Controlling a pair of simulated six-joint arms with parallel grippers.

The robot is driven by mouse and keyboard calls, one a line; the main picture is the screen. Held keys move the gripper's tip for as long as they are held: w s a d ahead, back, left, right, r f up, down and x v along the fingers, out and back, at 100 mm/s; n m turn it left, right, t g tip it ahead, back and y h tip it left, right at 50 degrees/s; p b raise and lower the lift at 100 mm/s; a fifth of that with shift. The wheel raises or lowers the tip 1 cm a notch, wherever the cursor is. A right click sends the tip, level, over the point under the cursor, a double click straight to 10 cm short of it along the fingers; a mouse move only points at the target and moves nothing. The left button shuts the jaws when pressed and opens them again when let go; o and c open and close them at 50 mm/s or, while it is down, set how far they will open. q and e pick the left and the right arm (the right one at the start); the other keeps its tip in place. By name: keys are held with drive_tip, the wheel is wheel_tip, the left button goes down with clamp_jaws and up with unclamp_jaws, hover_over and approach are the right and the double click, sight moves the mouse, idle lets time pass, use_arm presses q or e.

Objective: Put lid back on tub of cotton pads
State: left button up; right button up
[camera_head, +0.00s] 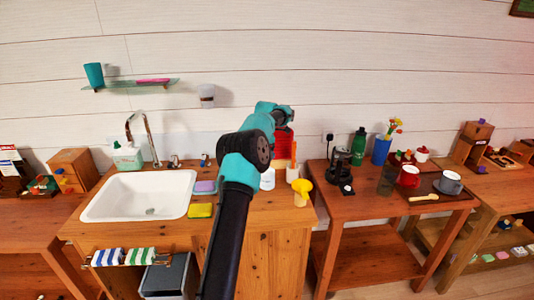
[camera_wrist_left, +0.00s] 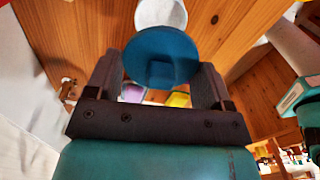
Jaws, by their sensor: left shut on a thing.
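My left gripper (camera_wrist_left: 160,85) is shut on a round blue lid (camera_wrist_left: 160,45), holding it between the two dark fingers. In the wrist view a white round tub (camera_wrist_left: 161,14) shows beyond the lid, partly covered by it; whether they touch I cannot tell. In the head view a white tub (camera_head: 267,180) stands on the wooden counter right beside my arm, partly hidden by it. My left arm rises from the bottom middle, and its wrist is above the counter's back; the lid and fingertips are not clear there. My right gripper is not in view.
A white sink (camera_head: 139,196) is to the left, with a purple sponge (camera_head: 205,187) and a yellow sponge (camera_head: 200,211) at its right. A white cup (camera_head: 292,173) and a yellow funnel-like thing (camera_head: 302,190) stand close right of the tub. A red object (camera_head: 283,145) is behind.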

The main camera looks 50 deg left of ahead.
use_arm(q)
drive_tip(key=shift+f, duration=0.15)
wheel_tip(320, 180, down, 6)
idle(0.7)
drive_tip(key=shift+f, duration=0.2)
idle(1.9)
drive_tip(key=o, duration=0.9)
drive_tip(key=shift+r, duration=3.5)
drive_tip(key=shift+c, duration=0.3)
clamp_jaws()
